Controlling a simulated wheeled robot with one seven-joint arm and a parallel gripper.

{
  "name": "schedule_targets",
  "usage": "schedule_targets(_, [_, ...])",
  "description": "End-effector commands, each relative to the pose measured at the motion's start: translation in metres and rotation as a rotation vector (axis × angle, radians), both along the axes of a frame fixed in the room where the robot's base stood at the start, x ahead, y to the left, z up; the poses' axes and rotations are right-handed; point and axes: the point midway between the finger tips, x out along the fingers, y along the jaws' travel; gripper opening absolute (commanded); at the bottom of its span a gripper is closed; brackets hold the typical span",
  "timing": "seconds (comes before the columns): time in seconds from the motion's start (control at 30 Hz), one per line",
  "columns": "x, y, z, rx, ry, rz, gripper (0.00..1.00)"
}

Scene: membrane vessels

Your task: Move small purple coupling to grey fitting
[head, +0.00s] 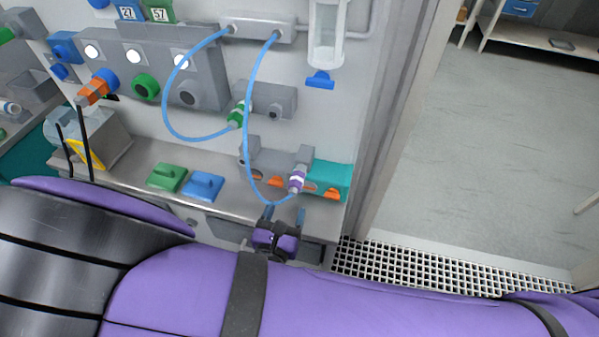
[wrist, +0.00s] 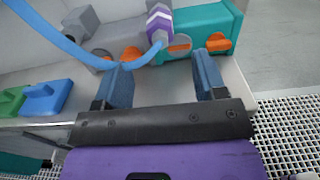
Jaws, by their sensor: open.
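The small purple coupling (head: 296,181), purple with white bands, sits at the end of a blue hose by the grey and teal blocks at the shelf's right end. It also shows at the top of the wrist view (wrist: 159,24). My gripper (head: 285,214) is open and empty, just in front of and below the coupling. In the wrist view its two blue fingers (wrist: 164,80) stand apart, with the coupling beyond them. A grey fitting (head: 272,101) with a round port is on the wall panel, beside a green coupling (head: 237,115) on another blue hose.
Blue hoses (head: 247,105) loop down from a manifold on the wall. A green block (head: 166,177) and a blue block (head: 203,186) lie on the shelf left of my gripper. A teal block (head: 333,178) with orange parts stands right of the coupling. Floor grating (head: 400,262) lies to the right.

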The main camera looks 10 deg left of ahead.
Motion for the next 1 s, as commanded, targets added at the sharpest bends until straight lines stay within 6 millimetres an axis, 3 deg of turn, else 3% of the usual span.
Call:
schedule_targets(0.27, [0.008,-0.001,0.000,0.000,0.000,-0.002,0.65])
schedule_targets(0.8, [0.071,-0.006,0.000,0.001,0.001,-0.004,0.65])
schedule_targets(1.0, [0.086,-0.007,0.000,0.001,0.000,-0.003,0.65])
